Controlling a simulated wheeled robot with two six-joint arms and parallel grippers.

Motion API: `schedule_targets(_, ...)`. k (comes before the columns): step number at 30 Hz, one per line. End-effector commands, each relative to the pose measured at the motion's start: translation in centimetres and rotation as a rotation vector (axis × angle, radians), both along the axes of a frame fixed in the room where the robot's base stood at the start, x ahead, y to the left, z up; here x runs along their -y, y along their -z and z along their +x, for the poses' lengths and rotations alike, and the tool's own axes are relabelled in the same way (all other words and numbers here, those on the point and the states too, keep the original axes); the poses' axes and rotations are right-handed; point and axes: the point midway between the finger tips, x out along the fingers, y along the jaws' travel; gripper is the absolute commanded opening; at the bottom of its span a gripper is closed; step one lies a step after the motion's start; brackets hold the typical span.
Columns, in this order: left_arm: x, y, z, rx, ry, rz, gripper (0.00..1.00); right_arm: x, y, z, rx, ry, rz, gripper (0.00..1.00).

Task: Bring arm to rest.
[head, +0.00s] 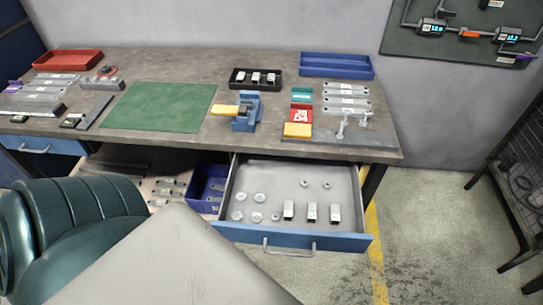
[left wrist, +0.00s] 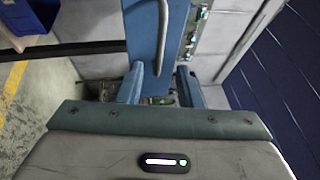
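The left wrist view shows my left gripper (left wrist: 158,72), with two blue-grey fingers apart and nothing visibly held between them. A blue panel with a long metal handle (left wrist: 163,38) lies beyond the fingers; I cannot tell whether they touch it. In the head view neither gripper shows. A teal rounded part of my own arm fills the lower left there. My right gripper is in neither view.
The workbench (head: 190,65) carries a green mat (head: 165,105), a blue vise (head: 246,112), trays and metal brackets. Below it, an open drawer (head: 290,240) juts out, holding several washers and three brackets. A blue bin (head: 207,188) stands left of it. A dark rack (head: 515,175) is at right.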

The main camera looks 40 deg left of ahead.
Motion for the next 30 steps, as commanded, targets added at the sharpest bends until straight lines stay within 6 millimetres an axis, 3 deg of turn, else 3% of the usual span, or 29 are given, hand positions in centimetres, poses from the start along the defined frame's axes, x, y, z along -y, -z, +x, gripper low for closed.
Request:
schedule_targets(15,0.0,0.0,0.0,0.0,0.0,0.0,0.32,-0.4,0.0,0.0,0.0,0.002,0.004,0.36)
schedule_targets(19,0.1,1.1,0.1,-0.026,0.018,-0.034,0.32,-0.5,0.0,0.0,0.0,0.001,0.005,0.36)
schedule_targets(23,0.2,5.0,0.4,-0.121,0.068,-0.163,0.32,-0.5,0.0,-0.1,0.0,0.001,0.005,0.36)
schedule_targets(30,-0.1,16.1,-0.6,-0.424,0.105,-0.546,0.32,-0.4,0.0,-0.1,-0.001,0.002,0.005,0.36)
